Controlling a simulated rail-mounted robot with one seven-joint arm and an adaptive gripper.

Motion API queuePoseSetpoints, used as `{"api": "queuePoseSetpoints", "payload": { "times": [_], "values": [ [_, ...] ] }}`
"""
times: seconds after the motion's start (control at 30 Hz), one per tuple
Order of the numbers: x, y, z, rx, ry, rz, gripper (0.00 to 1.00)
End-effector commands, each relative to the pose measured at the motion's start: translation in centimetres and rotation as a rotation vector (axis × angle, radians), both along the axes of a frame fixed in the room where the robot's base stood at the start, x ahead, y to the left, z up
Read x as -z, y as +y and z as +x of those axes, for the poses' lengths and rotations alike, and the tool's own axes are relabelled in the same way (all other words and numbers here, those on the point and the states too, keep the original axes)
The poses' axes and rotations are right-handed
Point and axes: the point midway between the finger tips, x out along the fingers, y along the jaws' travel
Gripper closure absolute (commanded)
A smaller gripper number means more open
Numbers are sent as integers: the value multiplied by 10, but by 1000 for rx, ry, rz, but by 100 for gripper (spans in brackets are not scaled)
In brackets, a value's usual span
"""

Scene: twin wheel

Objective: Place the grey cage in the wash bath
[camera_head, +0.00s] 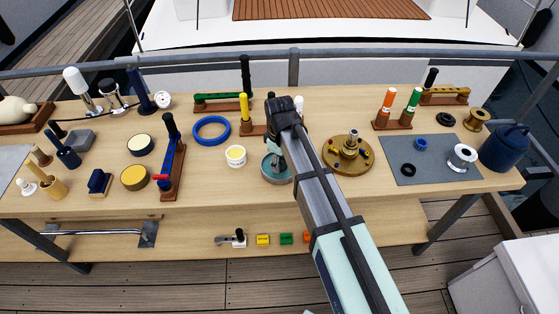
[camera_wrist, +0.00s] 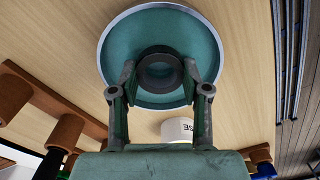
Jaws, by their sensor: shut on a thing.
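The wash bath (camera_head: 279,179) is a round teal dish near the middle of the bench, partly covered by my arm in the head view. In the wrist view the wash bath (camera_wrist: 120,40) shows as a teal disc with a pale rim. My gripper (camera_wrist: 159,73) is shut on the grey cage (camera_wrist: 160,56), a dark ring held between the two fingertips. The cage lies within the bath's outline, near its lower middle. I cannot tell whether it touches the bath floor or is above it. The cage is hidden by my gripper in the head view.
A blue ring (camera_head: 211,130) lies farther left. A brass turntable (camera_head: 336,163) stands close on the right. A yellow-handled tool (camera_head: 244,109) stands behind. Bare wood lies in front of the tub.

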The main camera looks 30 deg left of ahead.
Motion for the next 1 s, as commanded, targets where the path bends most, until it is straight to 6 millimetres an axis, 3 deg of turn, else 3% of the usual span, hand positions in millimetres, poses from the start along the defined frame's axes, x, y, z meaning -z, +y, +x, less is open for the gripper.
{"api": "queuePoseSetpoints", "payload": {
  "times": [0.57,0.6,0.67,1.0],
  "values": [
    [6,0,0,0,0,0,91],
    [6,0,0,0,0,0,43],
    [6,0,0,0,0,0,24],
    [4,0,0,0,0,0,24]
  ]
}}
